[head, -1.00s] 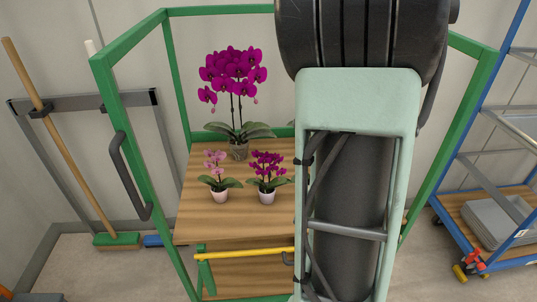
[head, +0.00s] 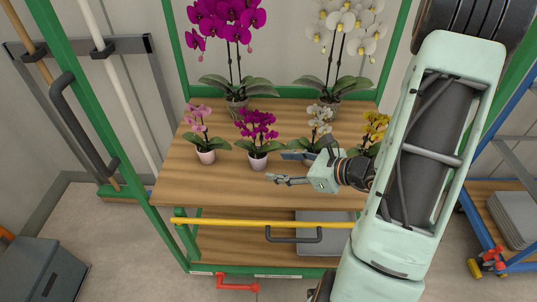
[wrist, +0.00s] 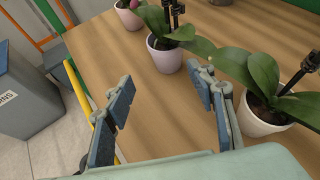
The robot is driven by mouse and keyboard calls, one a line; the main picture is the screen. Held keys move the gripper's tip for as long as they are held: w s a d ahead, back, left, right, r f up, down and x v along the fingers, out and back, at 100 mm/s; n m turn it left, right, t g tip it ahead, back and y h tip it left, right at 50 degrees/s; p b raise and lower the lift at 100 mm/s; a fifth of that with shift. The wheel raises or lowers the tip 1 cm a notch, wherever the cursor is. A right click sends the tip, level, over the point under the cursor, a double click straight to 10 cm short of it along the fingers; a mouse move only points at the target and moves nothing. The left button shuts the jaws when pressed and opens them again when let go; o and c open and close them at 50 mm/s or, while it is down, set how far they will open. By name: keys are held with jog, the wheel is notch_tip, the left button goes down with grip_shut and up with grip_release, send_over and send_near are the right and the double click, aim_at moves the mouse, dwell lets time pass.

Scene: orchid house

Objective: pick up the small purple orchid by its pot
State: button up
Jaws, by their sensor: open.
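The small purple orchid (head: 257,127) stands upright on the wooden shelf, second from the left in the front row. Its pale pot (head: 258,162) also shows in the wrist view (wrist: 161,58), beyond the fingertips and roughly between them. There its flowers are out of frame. My gripper (head: 284,168) is open and empty, low over the shelf to the right of this pot, fingers pointing left toward it. In the wrist view the two blue-padded fingers (wrist: 162,77) stand wide apart, with bare wood between them. The pot appears apart from both fingers.
A small white orchid (head: 320,124) is close behind my gripper; its pot (wrist: 262,120) is beside the right finger. A small pink orchid (head: 197,122) and a yellow one (head: 375,128) flank the row. Tall orchids stand behind. A yellow bar (head: 250,222) runs along the front.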

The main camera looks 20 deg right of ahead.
aim_at(246, 159)
jog(key=shift+m+t, duration=0.7)
jog(key=shift+m, duration=0.2)
jog(key=w, duration=0.1)
jog(key=w+a, duration=0.1)
jog(key=w+r, duration=0.1)
jog(key=w, duration=0.1)
jog(key=shift+a+b, duration=0.35)
jog(key=shift+b, duration=0.05)
jog(key=x, duration=0.5)
jog(key=shift+w+a+f+b, duration=0.1)
jog(key=shift+w+a+b, duration=0.1)
jog(key=shift+b, duration=0.15)
jog(key=shift+s+f+b+x, duration=0.1)
jog(key=shift+f+b+x, duration=0.05)
jog(key=shift+x, duration=0.85)
jog(key=shift+s+f+b+x, duration=0.1)
jog(key=shift+f+b+x, duration=0.1)
jog(key=shift+x, duration=0.8)
jog(key=shift+s+f+b+x, duration=0.1)
jog(key=shift+b+x, duration=0.05)
jog(key=shift+x, duration=0.85)
jog(key=shift+r, duration=0.1)
grip_shut()
